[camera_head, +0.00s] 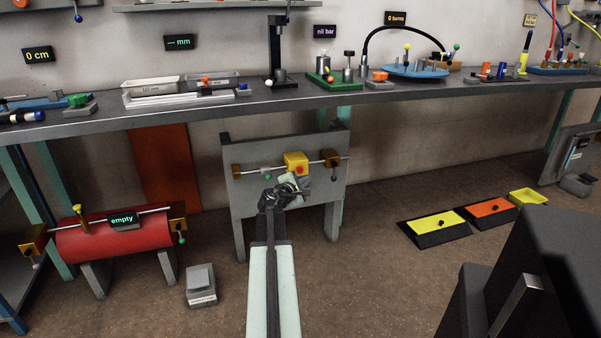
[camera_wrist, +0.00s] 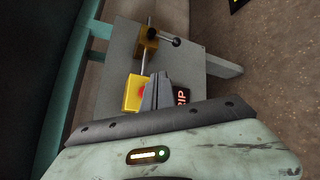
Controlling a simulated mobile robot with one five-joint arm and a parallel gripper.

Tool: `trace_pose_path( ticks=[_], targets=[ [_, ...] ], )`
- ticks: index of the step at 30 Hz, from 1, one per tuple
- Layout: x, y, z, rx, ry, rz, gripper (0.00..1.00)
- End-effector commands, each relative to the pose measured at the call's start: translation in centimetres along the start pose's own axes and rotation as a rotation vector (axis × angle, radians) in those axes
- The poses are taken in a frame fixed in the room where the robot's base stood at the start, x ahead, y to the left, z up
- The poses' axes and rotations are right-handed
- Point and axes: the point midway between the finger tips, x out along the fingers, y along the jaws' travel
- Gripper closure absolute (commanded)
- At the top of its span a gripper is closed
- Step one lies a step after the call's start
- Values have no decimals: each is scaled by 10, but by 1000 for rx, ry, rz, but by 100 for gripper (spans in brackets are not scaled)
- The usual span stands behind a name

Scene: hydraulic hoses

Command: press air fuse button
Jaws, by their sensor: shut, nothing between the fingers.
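The yellow air fuse box (camera_head: 295,161) with a red button (camera_head: 299,169) sits on a rod across the upright grey panel (camera_head: 248,190). My gripper (camera_head: 292,182) is shut and empty, just in front of and below the box in the head view. In the wrist view the yellow box (camera_wrist: 131,94) stands left of my gripper (camera_wrist: 161,76). The fingers cover part of the red button (camera_wrist: 142,92). I cannot tell whether they touch it. A dark display with red letters (camera_wrist: 182,97) reading "RIP" shows right of the fingers, partly hidden.
Brass-coloured valves flank the box; the right one (camera_head: 331,158) has a lever. A long workbench (camera_head: 330,98) runs above the panel. A red tank (camera_head: 95,240) labelled "empty" stands left, a small grey pedal (camera_head: 201,284) near it. Yellow and orange pedals (camera_head: 437,222) lie right on open floor.

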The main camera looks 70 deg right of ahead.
Motion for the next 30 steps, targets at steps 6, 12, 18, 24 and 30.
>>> trace_pose_path(
  ticks=[6, 12, 18, 24, 30],
  targets=[
    [23, 17, -17, 0, 1, 1, 100],
    [29, 21, -21, 0, 0, 0, 100],
    [28, 20, -20, 0, 0, 0, 100],
    [28, 20, -20, 0, 0, 0, 100],
    [28, 20, -20, 0, -1, -1, 100]
  ],
)
